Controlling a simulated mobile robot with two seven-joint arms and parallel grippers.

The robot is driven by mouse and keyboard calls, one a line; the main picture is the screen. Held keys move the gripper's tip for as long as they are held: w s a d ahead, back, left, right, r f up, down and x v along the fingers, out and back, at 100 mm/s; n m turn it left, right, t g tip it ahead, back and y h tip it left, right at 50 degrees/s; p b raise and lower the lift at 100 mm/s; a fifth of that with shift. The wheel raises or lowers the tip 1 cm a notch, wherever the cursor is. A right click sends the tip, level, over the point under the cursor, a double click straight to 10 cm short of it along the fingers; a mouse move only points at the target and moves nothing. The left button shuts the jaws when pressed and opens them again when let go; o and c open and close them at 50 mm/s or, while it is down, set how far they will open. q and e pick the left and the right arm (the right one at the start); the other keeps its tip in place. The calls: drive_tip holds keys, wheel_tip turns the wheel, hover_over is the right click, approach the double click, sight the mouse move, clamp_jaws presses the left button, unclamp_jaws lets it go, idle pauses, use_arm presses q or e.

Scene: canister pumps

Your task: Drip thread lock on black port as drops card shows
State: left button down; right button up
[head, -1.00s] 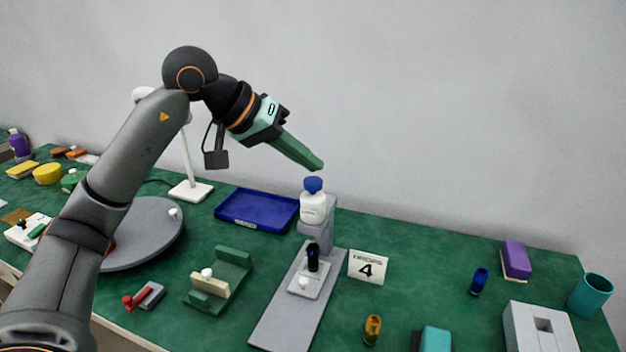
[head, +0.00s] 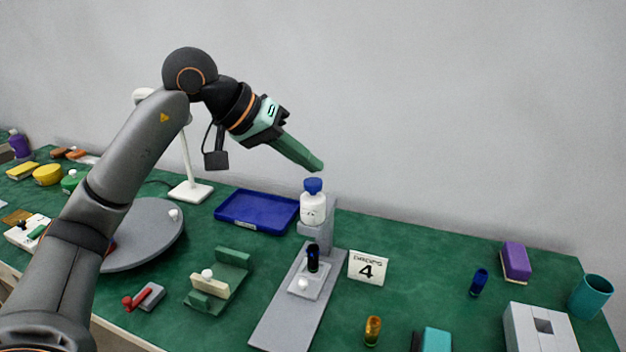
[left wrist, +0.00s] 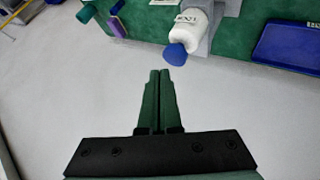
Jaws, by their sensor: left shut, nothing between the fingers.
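A white bottle (head: 312,209) with a blue cap (head: 313,185) stands in a grey stand (head: 326,232); the bottle also shows in the left wrist view (left wrist: 193,27). My right gripper is not in view.
A blue tray (head: 257,210) and a white lamp base (head: 191,192) are behind left. A grey turntable (head: 150,238) and a green fixture (head: 232,268) are left. Blue (head: 479,282) and amber (head: 372,330) pieces, a purple block (head: 516,262) and a teal cup (head: 590,296) are right.

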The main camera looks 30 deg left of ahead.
sight(307, 183)
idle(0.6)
use_arm(q)
drive_tip(key=shift+f+b, duration=0.4)
drive_tip(key=shift+f, duration=0.1)
drive_tip(key=shift+f+b, duration=0.55)
drive_tip(key=shift+f, duration=0.05)
idle(0.5)
drive_tip(key=shift+r, duration=0.15)
idle(0.3)
drive_tip(key=shift+r+p, duration=0.9)
drive_tip(key=shift+p, duration=0.1)
wheel_tip(307, 183, up, 5)
drive_tip(key=p, duration=0.4)
drive_tip(key=shift+r+p, duration=0.1)
drive_tip(key=shift+p, duration=0.3)
